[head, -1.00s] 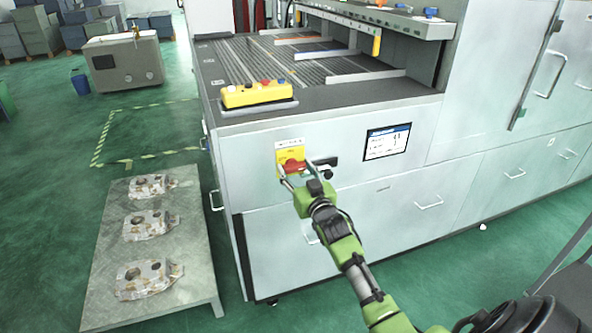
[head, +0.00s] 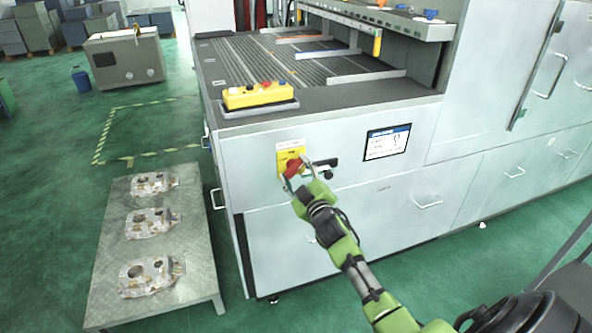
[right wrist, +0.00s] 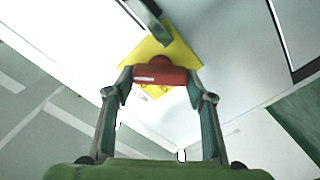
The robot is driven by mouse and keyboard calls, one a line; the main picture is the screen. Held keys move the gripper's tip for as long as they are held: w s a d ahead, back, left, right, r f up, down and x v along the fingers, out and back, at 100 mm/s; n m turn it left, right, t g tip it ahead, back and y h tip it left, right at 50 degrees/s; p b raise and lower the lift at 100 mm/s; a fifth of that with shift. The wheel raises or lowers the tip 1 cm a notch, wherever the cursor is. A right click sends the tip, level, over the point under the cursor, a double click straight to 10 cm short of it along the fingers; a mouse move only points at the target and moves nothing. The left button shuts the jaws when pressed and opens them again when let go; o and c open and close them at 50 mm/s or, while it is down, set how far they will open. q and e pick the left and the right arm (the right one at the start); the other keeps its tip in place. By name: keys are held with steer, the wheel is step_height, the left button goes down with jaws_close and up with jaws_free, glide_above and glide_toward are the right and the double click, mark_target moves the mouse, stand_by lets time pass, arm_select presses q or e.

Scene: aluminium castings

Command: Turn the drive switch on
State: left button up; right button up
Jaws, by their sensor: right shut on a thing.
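The drive switch is a red rotary handle (head: 292,168) on a yellow plate (head: 284,150), on the front panel of the large grey machine. In the head view the handle sits tilted, its upper end to the right. My right gripper (head: 295,172) is at the switch with a finger on either side of the red handle and is shut on it. In the right wrist view the red handle (right wrist: 160,73) lies between the two fingertips, with the yellow plate (right wrist: 172,52) behind it. My left gripper is not in view.
A small display (head: 388,141) and a dark handle (head: 325,164) are on the panel right of the switch. A yellow control box (head: 258,95) sits on the machine's top edge. A low table (head: 198,255) with castings stands at the left. Green floor lies between.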

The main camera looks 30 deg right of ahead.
steer(key=n, duration=0.4)
steer(key=shift+f+n, duration=0.15)
steer(key=shift+n, duration=0.15)
steer(key=n, duration=0.4)
steer(key=shift+a+f+n, duration=0.1)
steer(key=shift+n, duration=0.2)
steer(key=o, duration=1.1)
steer(key=v, duration=1.2)
